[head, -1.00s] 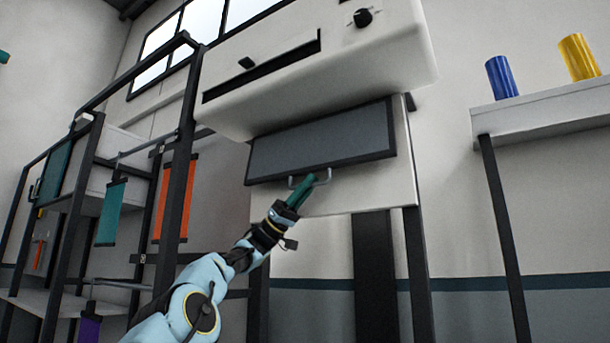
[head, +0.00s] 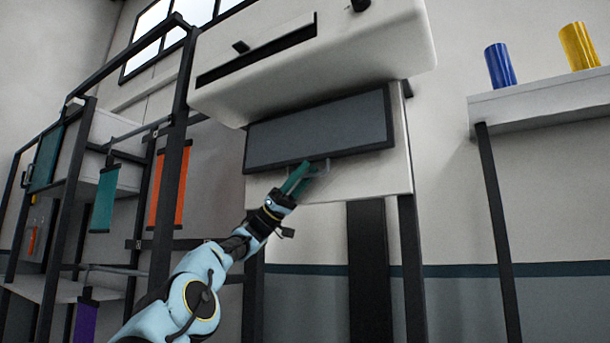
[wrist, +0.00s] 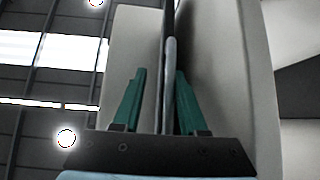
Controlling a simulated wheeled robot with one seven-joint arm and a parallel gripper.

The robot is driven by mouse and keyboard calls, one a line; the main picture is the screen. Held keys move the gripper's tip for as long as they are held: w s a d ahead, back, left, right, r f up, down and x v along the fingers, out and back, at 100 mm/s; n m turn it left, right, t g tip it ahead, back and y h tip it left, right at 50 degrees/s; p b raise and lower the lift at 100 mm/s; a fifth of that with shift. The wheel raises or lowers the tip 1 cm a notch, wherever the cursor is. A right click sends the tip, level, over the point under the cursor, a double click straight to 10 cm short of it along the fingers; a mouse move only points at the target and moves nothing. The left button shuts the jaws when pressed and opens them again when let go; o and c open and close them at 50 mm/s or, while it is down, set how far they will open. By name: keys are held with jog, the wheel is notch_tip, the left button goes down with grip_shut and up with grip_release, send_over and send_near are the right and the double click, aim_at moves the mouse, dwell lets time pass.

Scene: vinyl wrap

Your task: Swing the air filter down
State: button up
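The air filter (head: 320,130) is a grey panel in a dark frame, tilted under the white machine in the head view. A small metal handle (head: 326,165) sticks out from its lower edge. My gripper (head: 303,175) is at this handle from below, with its green fingers raised. In the wrist view my gripper (wrist: 158,85) has its two fingers clearly apart. The thin grey handle (wrist: 170,70) stands between them, nearer the right finger, with a gap on the left. Whether the right finger touches it I cannot tell.
The white machine housing (head: 315,65) overhangs the filter. A dark rack (head: 175,150) with hanging teal and orange sheets stands to the left. A white shelf (head: 545,103) with a blue roll (head: 500,65) and a yellow roll (head: 578,46) is at right.

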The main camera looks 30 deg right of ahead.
jog(key=v, duration=1)
jog(key=shift+w+f, duration=0.25)
jog(key=shift+f, duration=0.05)
jog(key=shift+a, duration=0.1)
jog(key=shift+s, duration=0.1)
